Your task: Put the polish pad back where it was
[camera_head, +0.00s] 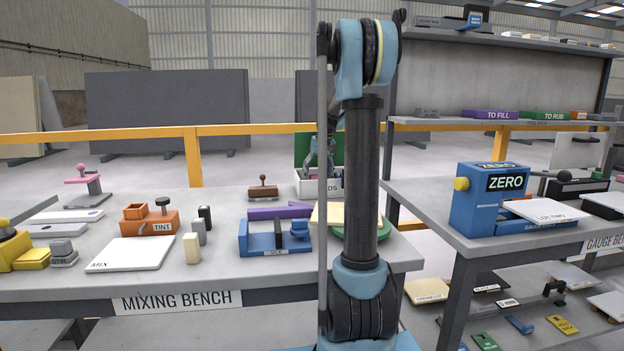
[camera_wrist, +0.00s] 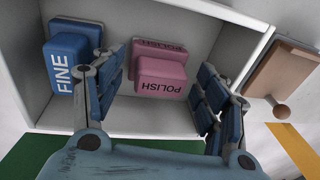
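The polish pad (camera_wrist: 160,76) is a pink two-tier block lettered POLISH in the wrist view. It lies inside a white box beside a blue pad lettered FINE (camera_wrist: 70,65). My gripper (camera_wrist: 162,98) is open, with one blue finger to each side of the pink pad. Gaps show between the fingers and the pad, so it does not appear gripped. In the head view my gripper (camera_head: 320,160) reaches down at the white box (camera_head: 306,187), whose label ends in DS.
A brown block with a knob (camera_head: 262,192) stands left of the box; it also shows in the wrist view (camera_wrist: 285,80). A purple piece (camera_head: 275,212) and a blue holder (camera_head: 262,242) sit in front. A green panel (camera_head: 304,146) stands behind the box.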

